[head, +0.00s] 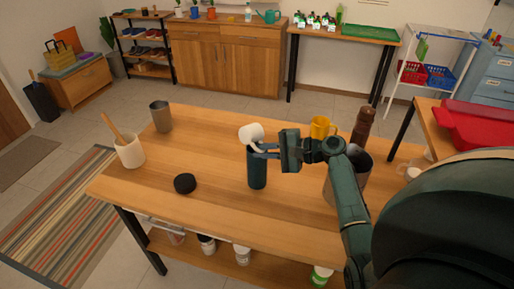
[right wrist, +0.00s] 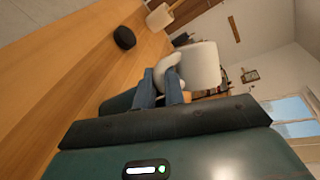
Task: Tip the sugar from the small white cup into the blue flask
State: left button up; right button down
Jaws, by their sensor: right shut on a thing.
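The small white cup (head: 251,132) is tipped well over on its side just above the top of the dark blue flask (head: 257,172), which stands upright on the wooden table. My right gripper (head: 262,150) is shut on the cup's handle. In the right wrist view the cup (right wrist: 201,65) shows large beyond the blue fingers (right wrist: 164,84). The cup's inside and any sugar cannot be seen, and the flask's mouth is hidden behind the cup and fingers. My left gripper is not in view.
A black round lid (head: 184,184) lies left of the flask. A cream pot (head: 130,152) with a wooden spoon and a grey tumbler (head: 161,117) stand farther left. A yellow mug (head: 320,127), brown grinder (head: 363,126) and metal container (head: 362,160) stand right, near my arm.

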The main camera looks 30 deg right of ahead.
jog(key=shift+r+m+t+y, duration=0.15)
jog(key=shift+m+t+y, duration=0.25)
jog(key=shift+m+y, duration=0.7)
dwell(1.7)
